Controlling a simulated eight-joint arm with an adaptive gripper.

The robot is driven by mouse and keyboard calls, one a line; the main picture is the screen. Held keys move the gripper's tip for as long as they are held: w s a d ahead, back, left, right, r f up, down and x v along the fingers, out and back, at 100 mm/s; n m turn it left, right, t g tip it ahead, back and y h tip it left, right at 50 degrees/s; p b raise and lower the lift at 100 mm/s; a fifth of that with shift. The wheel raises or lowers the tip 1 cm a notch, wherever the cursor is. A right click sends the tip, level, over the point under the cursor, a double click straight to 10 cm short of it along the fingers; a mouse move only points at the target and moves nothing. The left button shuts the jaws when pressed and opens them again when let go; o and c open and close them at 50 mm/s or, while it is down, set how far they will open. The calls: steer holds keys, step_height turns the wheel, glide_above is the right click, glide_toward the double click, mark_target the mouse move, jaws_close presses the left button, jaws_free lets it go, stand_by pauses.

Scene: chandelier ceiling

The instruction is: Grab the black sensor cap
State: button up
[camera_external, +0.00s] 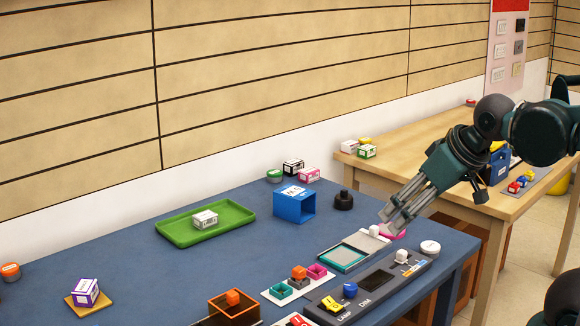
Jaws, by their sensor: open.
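A black round object with a narrower top, which looks like the black sensor cap (343,200), stands on the blue table (150,275) to the right of a blue open box. My gripper (386,220) reaches in from the right, pointing down and left. It is open and empty, to the right of the black cap and apart from it, near a small white block (374,231). A pink round thing (392,232) is partly hidden behind the fingers.
A blue box (294,204) stands left of the cap. A green tray (175,233) holds a small white box (204,219). A teal-framed pad (342,258) and a dark control panel (378,282) lie in front. Small boxes (308,175) stand behind.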

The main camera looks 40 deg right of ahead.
steer(key=shift+c, duration=1.2)
steer(key=w+d+r+n+g+p, duration=0.1)
steer(key=w+d+r+n+p, duration=0.15)
steer(key=w, duration=0.35)
steer(key=w+d+r+n+g+p, duration=0.1)
steer(key=w+d+r+n+p, duration=0.15)
steer(key=w, duration=0.25)
steer(key=n+g+p, duration=0.5)
steer(key=n+p, duration=0.6)
steer(key=n, duration=0.3)
glide_above(343, 191)
steer(key=f, duration=1.2)
steer(key=shift+s+a, duration=0.15)
steer(key=shift+a, duration=0.05)
steer(key=shift+d+f, duration=0.25)
steer(key=shift+f, duration=0.15)
